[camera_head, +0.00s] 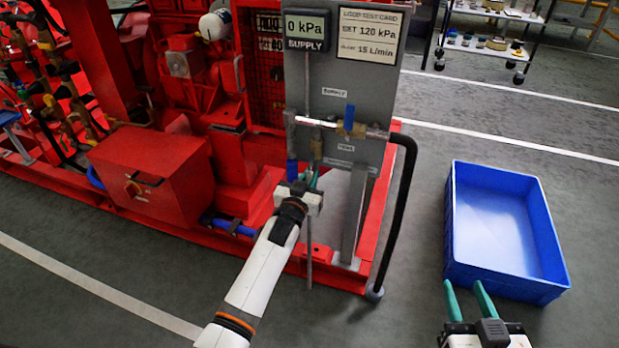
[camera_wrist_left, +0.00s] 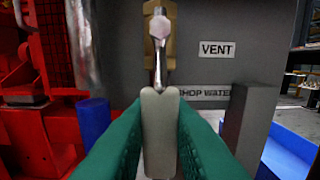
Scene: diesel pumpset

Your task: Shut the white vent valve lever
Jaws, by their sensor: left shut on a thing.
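The white vent valve lever (camera_wrist_left: 160,132) shows in the left wrist view, running from a metal stem on the brass vent valve (camera_wrist_left: 160,55) down toward the camera. The green fingers of my left gripper (camera_head: 309,179) are shut on it, one on each side. In the head view the lever is hidden by the gripper; the brass vent valve (camera_head: 316,148) shows just above, under the metal pipe. A "VENT" label (camera_wrist_left: 217,49) is to the valve's right. My right gripper (camera_head: 467,286) is open and empty at the lower right, near the blue crate.
The grey panel (camera_head: 370,85) carries a display (camera_head: 306,28) reading 0 kPa and a blue-handled valve (camera_head: 349,118). A black hose (camera_head: 400,205) hangs at its right. The red pumpset (camera_head: 150,165) fills the left. A blue crate (camera_head: 452,215) stands on the floor at right.

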